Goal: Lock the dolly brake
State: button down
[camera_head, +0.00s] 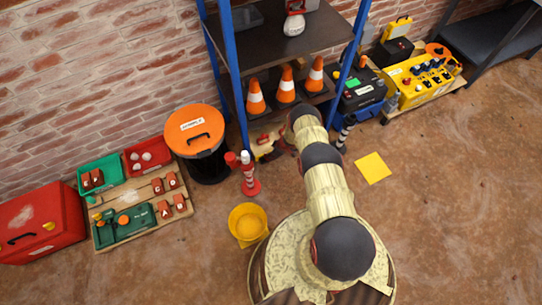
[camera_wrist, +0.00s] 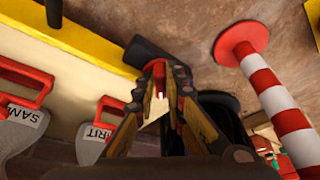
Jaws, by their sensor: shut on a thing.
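In the wrist view my gripper (camera_wrist: 160,92) has its two fingers closed around a small red piece (camera_wrist: 159,70), which looks like a brake lever. A dark rounded part (camera_wrist: 146,54) sits just beyond the fingertips; I cannot tell if it is a wheel. A pale body with a yellow edge (camera_wrist: 88,45), possibly the dolly, runs along the left, with the fingers at its end. In the head view my arm reaches up to the foot of the shelf, and the gripper is small and partly hidden there. Whether the lever is up or down cannot be told.
A red-and-white post (camera_wrist: 284,112) with a red disc base stands close right of my gripper; it also shows in the head view (camera_head: 248,175). Grey bags with red handles (camera_wrist: 92,132) are at left. An orange-lidded bin (camera_head: 196,136) and yellow bucket (camera_head: 247,222) stand nearby.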

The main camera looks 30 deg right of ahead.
jog(key=n, duration=0.3)
jog(key=n+g+y, duration=0.1)
jog(key=shift+w+d, duration=0.25)
jog(key=shift+w, duration=0.15)
jog(key=n, duration=0.1)
jog(key=n+g, duration=0.1)
jog(key=n, duration=0.2)
jog(key=shift+w+g+y, duration=0.25)
jog(key=shift+g+y, duration=0.05)
jog(key=shift+n, duration=0.4)
jog(key=c, duration=1.8)
grip_release()
jog(key=shift+c, duration=0.2)
jog(key=shift+m, duration=0.3)
